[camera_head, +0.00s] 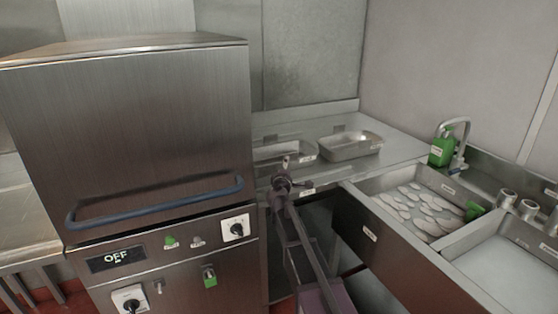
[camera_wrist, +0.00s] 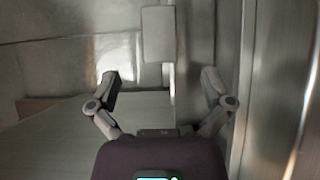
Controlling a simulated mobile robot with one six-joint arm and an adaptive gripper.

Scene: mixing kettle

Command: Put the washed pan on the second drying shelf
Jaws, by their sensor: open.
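Two shallow rectangular metal pans stand on the steel counter at the back in the head view: a left pan (camera_head: 300,150), partly hidden behind the tall machine, and a right pan (camera_head: 350,150). Nothing tells which one is washed. My gripper (camera_head: 286,165) is in front of the left pan, near the counter's front edge. In the wrist view my gripper (camera_wrist: 160,80) has its fingers spread, with nothing held between them. A pale rectangular piece (camera_wrist: 158,34) lies ahead of them; I cannot tell what it is. I cannot make out the second drying shelf.
A tall steel machine (camera_head: 130,130) with a blue bar handle (camera_head: 155,205) and an "OFF" display stands at the left. At the right are a sink (camera_head: 385,215) holding pale oval pieces, a green bottle (camera_head: 442,148) and a tap (camera_head: 461,135). Dark open space lies under the counter.

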